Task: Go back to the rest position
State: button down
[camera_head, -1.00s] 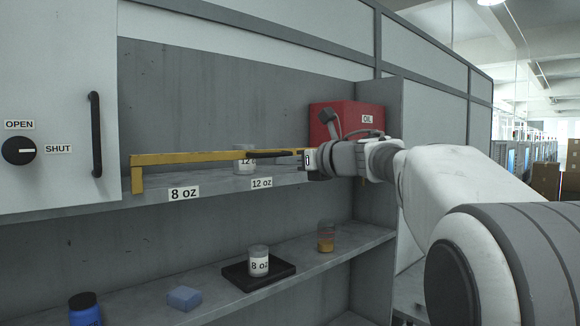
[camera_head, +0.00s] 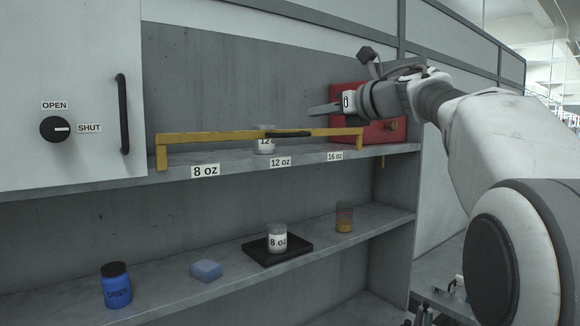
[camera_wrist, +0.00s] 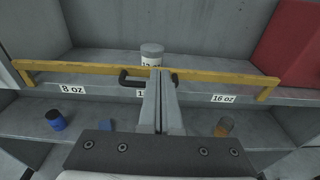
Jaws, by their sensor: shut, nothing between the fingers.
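My gripper (camera_head: 326,109) is raised above the upper shelf, in front of the red box and pointing left. In the wrist view my gripper (camera_wrist: 161,88) has its fingers together with nothing between them. A yellow bar (camera_head: 215,137) with a black handle (camera_head: 287,134) spans the front of the upper shelf; it also shows in the wrist view (camera_wrist: 90,69). Behind the bar stands a grey-lidded cup (camera_head: 264,147) labelled 12 oz, partly hidden by the bar. The fingertips look apart from the bar in the head view.
A red box (camera_head: 371,132) stands on the upper shelf's right. The lower shelf holds a blue jar (camera_head: 116,290), a blue block (camera_head: 206,270), an 8 oz cup (camera_head: 277,240) on a black tray (camera_head: 303,250), and an amber cup (camera_head: 344,218). A cabinet with a knob (camera_head: 54,128) is left.

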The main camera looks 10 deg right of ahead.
jog(key=s+d+r+m+t+h, duration=0.35)
jog(key=s+m+t+h, duration=0.2)
jog(key=m, duration=0.85)
jog(key=s+d+f+m+g+h, duration=0.2)
jog(key=s+d+f+m+h, duration=0.35)
jog(key=m, duration=0.75)
jog(key=s+a+f+m+g+y, duration=0.1)
jog(key=s+a+f+m+g, duration=0.2)
jog(key=s+f, duration=0.5)
jog(key=s+a+f+m+g+y, duration=0.1)
jog(key=s+a+f+m+g, duration=0.2)
jog(key=f, duration=1.3)
jog(key=s+a+f+m+g, duration=0.4)
jog(key=s+f+m+g, duration=0.2)
jog(key=s+f, duration=0.6)
jog(key=s+m, duration=0.1)
jog(key=m, duration=0.1)
jog(key=shift+s+m+y, duration=0.4)
